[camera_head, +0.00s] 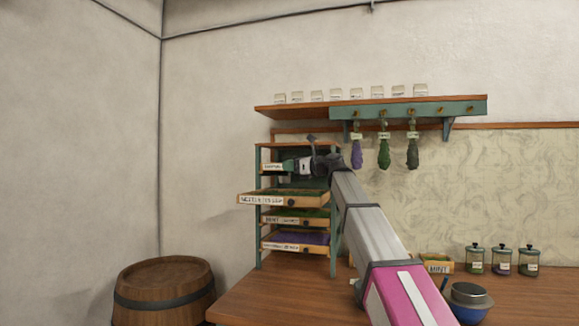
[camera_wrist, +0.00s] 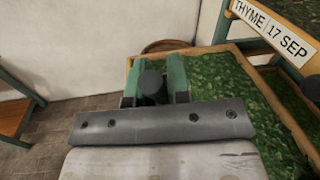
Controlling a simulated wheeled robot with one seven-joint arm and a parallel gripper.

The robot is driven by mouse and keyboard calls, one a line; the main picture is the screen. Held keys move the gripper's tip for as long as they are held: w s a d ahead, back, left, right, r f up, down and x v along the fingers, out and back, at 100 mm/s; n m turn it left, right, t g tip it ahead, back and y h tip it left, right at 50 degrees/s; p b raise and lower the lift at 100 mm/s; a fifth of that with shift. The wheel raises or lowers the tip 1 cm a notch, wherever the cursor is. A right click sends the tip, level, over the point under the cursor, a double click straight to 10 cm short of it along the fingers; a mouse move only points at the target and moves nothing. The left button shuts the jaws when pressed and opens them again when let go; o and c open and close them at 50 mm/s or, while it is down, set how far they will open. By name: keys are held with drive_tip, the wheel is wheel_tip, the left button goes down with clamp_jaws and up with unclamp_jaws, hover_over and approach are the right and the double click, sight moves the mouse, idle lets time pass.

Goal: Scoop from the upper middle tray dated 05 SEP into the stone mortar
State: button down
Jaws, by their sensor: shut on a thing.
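My gripper (camera_head: 293,166) reaches into the front of the green drying rack, above a pulled-out tray (camera_head: 264,200) of green herb. That tray's label seems to read NETTLE, with a date too small to read surely. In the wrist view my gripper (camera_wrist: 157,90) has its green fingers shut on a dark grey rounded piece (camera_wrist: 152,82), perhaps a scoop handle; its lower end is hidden. The green herb tray (camera_wrist: 277,103) lies below and right of the fingers.
A tray label (camera_wrist: 270,32) reads THYME 17 SEP, close on the right. Lower trays (camera_head: 294,218) sit beneath. A shelf (camera_head: 375,110) with hanging bunches is above. A dark-and-blue bowl (camera_head: 468,302), MINT box (camera_head: 437,265) and jars (camera_head: 502,262) stand right. A barrel (camera_head: 163,290) is left.

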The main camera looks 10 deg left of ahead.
sight(283, 182)
drive_tip(key=shift+f, duration=3.3)
drive_tip(key=shift+a, duration=0.15)
drive_tip(key=shift+x, duration=1.05)
drive_tip(key=shift+s, duration=0.15)
drive_tip(key=shift+r, duration=2.95)
